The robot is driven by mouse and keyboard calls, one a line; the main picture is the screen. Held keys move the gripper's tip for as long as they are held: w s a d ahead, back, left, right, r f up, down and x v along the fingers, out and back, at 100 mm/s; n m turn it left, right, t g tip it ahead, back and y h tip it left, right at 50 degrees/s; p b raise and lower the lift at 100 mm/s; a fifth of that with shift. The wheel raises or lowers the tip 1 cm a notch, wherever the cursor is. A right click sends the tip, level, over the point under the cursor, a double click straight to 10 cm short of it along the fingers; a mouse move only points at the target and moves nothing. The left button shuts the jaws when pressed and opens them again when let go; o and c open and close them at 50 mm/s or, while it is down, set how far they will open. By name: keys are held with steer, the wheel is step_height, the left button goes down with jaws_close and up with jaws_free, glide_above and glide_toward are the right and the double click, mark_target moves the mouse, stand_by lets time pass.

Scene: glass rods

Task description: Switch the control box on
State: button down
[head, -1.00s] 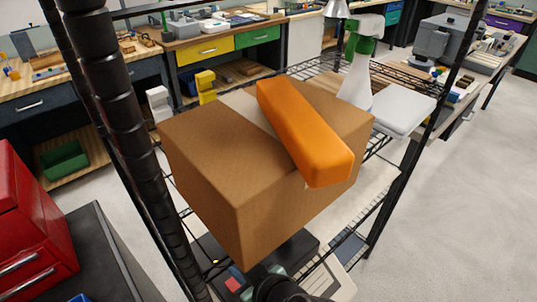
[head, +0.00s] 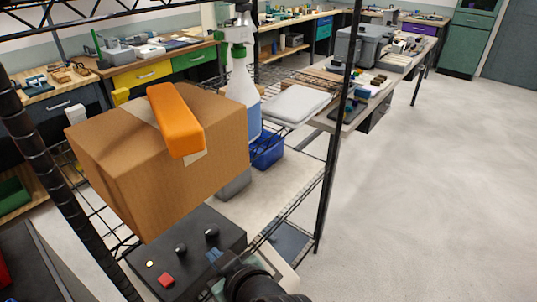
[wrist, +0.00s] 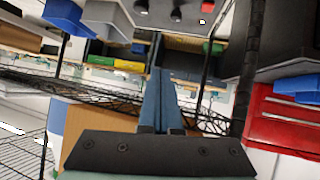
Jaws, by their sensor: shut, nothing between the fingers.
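The control box (head: 227,229) is a dark box on the wire rack, below and in front of the cardboard box. Its top carries a red button (head: 166,280), a small pale-yellow light (head: 149,264) and two black knobs (head: 181,249) (head: 211,233). In the wrist view the control box (wrist: 190,28) shows at the top edge, partly cut off, with its red button (wrist: 207,6). My gripper (head: 214,255) is at the box's right side in the head view, its blue fingertips shut and empty. The wrist view shows the blue fingers (wrist: 160,72) together; contact cannot be told.
A cardboard box (head: 150,165) with an orange block (head: 175,120) on top stands over the control box's far side. A spray bottle (head: 242,95), a blue bin (head: 267,150) and a white case (head: 296,104) are behind. A black rack post (head: 338,130) stands right.

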steer(key=w+d+r+m+t+h, duration=0.1)
steer(key=w+d+r+m+t, duration=0.3)
steer(key=r, duration=0.9)
steer(key=w+d+r+t+h, duration=0.15)
steer(key=r+t, duration=0.35)
steer(key=r, duration=0.9)
steer(key=s+d+r+m+t+h, duration=0.1)
steer(key=s+r+t, duration=0.2)
steer(key=r, duration=0.5)
steer(key=s+d+r+m+t+h+p, duration=0.1)
steer(key=s+r+m+t+h, duration=0.1)
steer(key=s+r, duration=0.4)
steer(key=s+d+r+m+t+h, duration=0.1)
steer(key=s+r+t, duration=0.3)
steer(key=r, duration=0.6)
steer(key=shift+s+d+m+p, duration=0.3)
steer(key=shift+s+d+m, duration=0.1)
steer(key=shift+m, duration=0.1)
steer(key=shift+w+f, duration=0.1)
